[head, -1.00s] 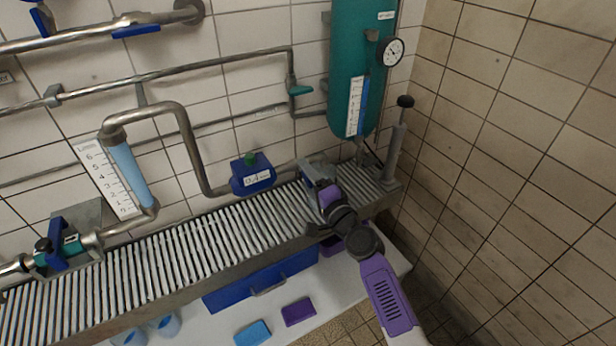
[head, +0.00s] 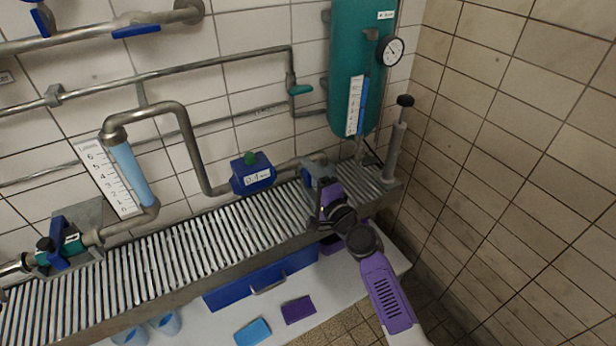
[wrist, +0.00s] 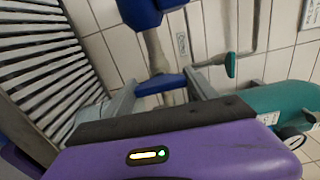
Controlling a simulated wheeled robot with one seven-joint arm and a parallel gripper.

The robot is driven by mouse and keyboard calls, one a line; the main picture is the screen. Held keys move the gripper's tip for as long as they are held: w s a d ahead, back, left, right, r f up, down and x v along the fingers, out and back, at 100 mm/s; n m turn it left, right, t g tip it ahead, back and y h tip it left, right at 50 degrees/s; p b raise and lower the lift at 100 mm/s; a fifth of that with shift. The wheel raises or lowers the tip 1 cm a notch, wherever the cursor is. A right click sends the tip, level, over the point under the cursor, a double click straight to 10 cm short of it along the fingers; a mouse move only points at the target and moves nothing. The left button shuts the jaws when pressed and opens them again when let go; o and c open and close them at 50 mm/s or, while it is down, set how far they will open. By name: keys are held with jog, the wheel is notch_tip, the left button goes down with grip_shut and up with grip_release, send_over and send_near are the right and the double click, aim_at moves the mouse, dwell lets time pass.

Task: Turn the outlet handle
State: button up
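A blue handle (wrist: 160,85) sits on a grey pipe in the wrist view, taken to be the outlet handle. In the head view it is mostly hidden by my gripper (head: 316,178), at the pipe end right of the blue meter box. In the wrist view the two grey fingers of my gripper (wrist: 163,92) stand apart. The blue handle lies between them near their tips. I cannot tell whether either finger touches it.
The blue meter box (head: 252,172) is left of my gripper. The teal tank (head: 350,100) and a grey upright post (head: 395,150) stand to the right. A teal valve handle (head: 300,90) is above. The slatted rack (head: 180,245) runs below the pipe.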

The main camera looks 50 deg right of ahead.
jog(key=o, duration=0.3)
jog(key=shift+s, duration=0.1)
jog(key=v, duration=0.7)
jog(key=shift+s+b, duration=0.35)
jog(key=shift+b, duration=0.1)
jog(key=shift+a, duration=0.15)
